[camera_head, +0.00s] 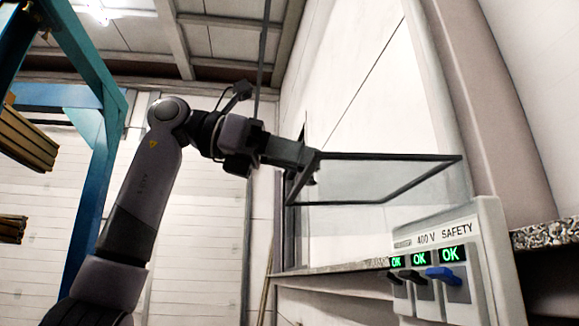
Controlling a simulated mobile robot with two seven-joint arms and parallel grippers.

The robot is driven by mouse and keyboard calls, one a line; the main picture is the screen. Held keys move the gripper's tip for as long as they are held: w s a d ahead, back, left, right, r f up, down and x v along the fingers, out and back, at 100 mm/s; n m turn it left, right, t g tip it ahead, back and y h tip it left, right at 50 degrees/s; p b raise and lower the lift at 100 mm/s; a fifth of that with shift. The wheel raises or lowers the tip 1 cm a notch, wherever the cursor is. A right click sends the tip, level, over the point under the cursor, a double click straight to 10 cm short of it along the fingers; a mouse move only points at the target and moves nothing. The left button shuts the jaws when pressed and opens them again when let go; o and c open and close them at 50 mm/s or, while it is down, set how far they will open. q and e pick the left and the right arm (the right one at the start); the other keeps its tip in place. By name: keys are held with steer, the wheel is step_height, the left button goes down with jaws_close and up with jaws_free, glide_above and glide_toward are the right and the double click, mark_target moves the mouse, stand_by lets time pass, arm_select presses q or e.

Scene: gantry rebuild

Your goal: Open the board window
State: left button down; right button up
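The window is a clear glass pane in a thin dark frame (388,199). It stands out from the wall side, seen at a slant, above the white board (489,262) marked "400 V SAFETY". My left gripper (312,168) is at the left edge of the window frame and overlaps it in the picture. Its fingers are small and dark here, so I cannot tell whether they are closed on the frame. My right gripper is not in view.
The board has green "OK" displays (450,254) and switches, one with a blue lever (445,274). A speckled ledge (545,235) runs along the wall. A blue-green steel frame (88,180) stands at the left, with stacked yellowish beams (27,138) beside it.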

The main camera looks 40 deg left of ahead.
arm_select(q)
steer(key=shift+w, duration=0.15)
stand_by(0.3)
steer(key=c, duration=0.7)
jaws_free()
steer(key=shift+w+a, duration=0.1)
steer(key=shift+c, duration=0.2)
steer(key=shift+s+a+r, duration=0.1)
steer(key=shift+s+r, duration=0.05)
steer(key=shift+s, duration=0.1)
steer(key=v, duration=0.6)
steer(key=shift+s+a, duration=0.2)
steer(key=shift+a, duration=0.05)
